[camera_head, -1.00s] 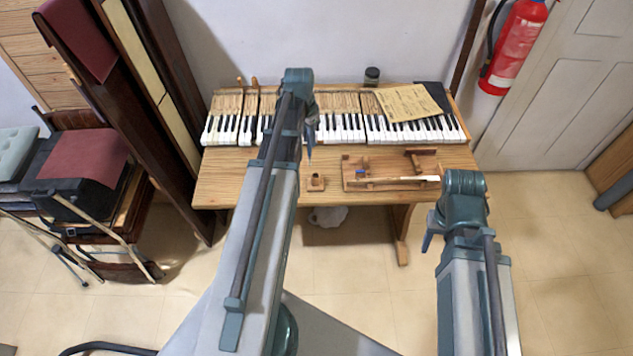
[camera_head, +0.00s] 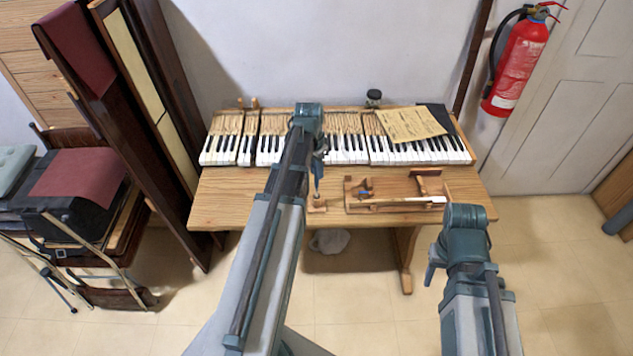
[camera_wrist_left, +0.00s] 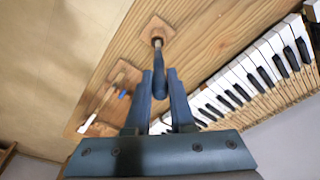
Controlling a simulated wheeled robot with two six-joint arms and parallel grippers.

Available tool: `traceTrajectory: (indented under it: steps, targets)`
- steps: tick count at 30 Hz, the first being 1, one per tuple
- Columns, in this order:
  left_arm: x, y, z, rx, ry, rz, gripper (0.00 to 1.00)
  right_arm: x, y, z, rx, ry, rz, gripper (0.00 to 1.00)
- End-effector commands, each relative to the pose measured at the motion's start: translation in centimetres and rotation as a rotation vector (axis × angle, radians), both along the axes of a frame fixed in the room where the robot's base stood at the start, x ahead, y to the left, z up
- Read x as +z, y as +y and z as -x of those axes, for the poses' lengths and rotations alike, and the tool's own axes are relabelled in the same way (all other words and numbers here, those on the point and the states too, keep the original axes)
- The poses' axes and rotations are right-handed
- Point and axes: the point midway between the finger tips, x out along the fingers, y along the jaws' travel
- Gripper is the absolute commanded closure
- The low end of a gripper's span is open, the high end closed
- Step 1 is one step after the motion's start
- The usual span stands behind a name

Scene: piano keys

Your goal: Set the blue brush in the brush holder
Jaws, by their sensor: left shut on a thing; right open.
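My left gripper (camera_wrist_left: 160,75) is shut on the blue brush (camera_wrist_left: 159,83), which has a dark blue handle. In the head view, the brush (camera_head: 317,187) points down from the gripper (camera_head: 319,158). The wooden brush holder (camera_head: 317,208) is a small block near the table's front edge. In the wrist view, the brush's lower end meets the opening of the holder (camera_wrist_left: 151,27). I cannot tell how deep it sits. My right gripper (camera_head: 431,272) is away from the table, low on the right; its fingers show little.
A wooden tray (camera_head: 354,204) with a small blue piece and a white-tipped stick lies right of the holder. Piano keys (camera_head: 420,151) run along the back, with a paper sheet (camera_head: 412,123) and a dark jar (camera_head: 374,98) behind. The table (camera_head: 235,195) is clear at left.

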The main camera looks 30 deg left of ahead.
Motion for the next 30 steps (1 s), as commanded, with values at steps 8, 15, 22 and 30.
traceTrajectory:
  steps: [8,15,22,30]
  targets:
    - [-2.8,0.0,0.0,0.000,0.000,0.000,1.00,-2.8,0.0,0.0,0.000,0.000,0.000,0.50]
    - [-3.7,0.0,0.0,0.000,0.000,0.000,1.00,-3.7,0.0,0.0,0.000,0.000,0.000,0.50]
    - [-3.8,0.0,0.0,0.000,0.000,0.000,1.00,-3.8,0.0,0.0,0.000,0.000,0.000,0.50]
    - [-4.0,0.0,0.0,0.000,0.000,0.000,0.48,-4.0,0.0,0.0,0.000,0.000,0.000,0.50]
